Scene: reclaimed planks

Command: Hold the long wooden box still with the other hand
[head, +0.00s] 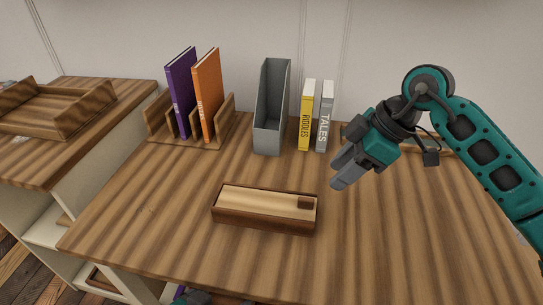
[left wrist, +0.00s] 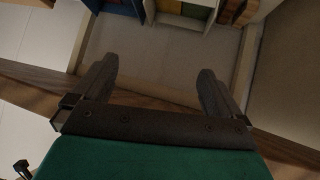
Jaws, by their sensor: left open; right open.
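In the head view only a bit of my left arm shows at the bottom edge. The box is not seen in the left wrist view.
Behind the box stand a wooden rack (head: 222,124) with a purple book (head: 181,92) and an orange book (head: 208,95), a grey file holder (head: 271,110), and yellow (head: 306,115) and grey (head: 325,117) books. A wooden tray (head: 60,112) sits on the left unit. The desk around the box is clear.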

